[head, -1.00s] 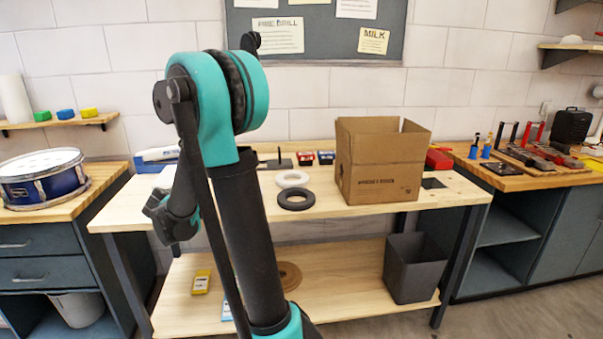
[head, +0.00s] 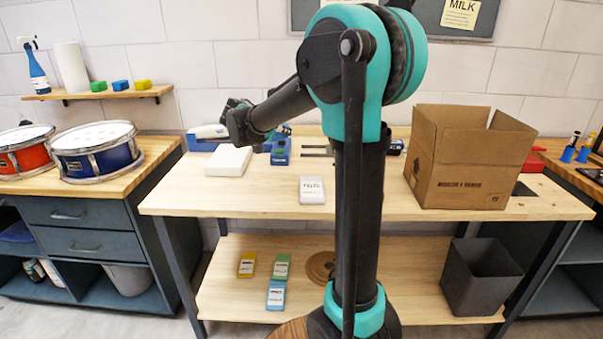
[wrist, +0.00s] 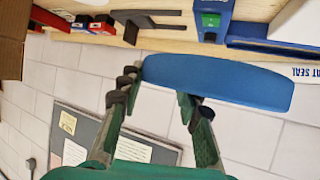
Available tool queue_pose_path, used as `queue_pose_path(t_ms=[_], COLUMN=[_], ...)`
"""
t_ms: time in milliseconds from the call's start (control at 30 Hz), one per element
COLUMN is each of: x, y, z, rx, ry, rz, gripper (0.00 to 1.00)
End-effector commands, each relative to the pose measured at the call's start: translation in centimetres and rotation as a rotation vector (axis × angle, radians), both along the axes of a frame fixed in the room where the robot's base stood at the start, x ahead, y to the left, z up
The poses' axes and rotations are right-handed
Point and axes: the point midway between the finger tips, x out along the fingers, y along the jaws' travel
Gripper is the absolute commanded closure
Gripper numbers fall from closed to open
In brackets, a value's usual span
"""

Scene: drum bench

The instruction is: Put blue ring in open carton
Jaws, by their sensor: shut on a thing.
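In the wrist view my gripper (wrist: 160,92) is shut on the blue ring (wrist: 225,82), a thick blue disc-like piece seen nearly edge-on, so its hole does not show. In the head view my gripper (head: 242,122) is at the left, above the back of the bench; the ring cannot be clearly made out there. The open carton (head: 462,185) is brown cardboard with its flaps up, standing on the right of the bench, well to the right of my gripper. Its inside is hidden. A piece of its brown side shows at the wrist view's left edge (wrist: 12,28).
The wooden bench (head: 240,203) holds a white box (head: 228,161), a white labelled pack (head: 312,190) and a blue-and-green box (head: 281,151). My arm crosses the view between these and the carton. A grey bin (head: 480,278) stands on the lower shelf.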

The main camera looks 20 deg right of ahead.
Motion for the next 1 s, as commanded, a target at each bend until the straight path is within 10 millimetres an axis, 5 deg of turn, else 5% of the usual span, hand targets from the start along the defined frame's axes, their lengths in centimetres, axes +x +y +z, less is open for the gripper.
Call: queue_pose_path(t_ms=[500,1000], x=[0.0,0.0], y=[0.0,0.0], z=[-12.1,-17.3], rx=[0.000,0.000], ry=[0.000,0.000], rz=[0.001,0.001], gripper=[0.78,0.78])
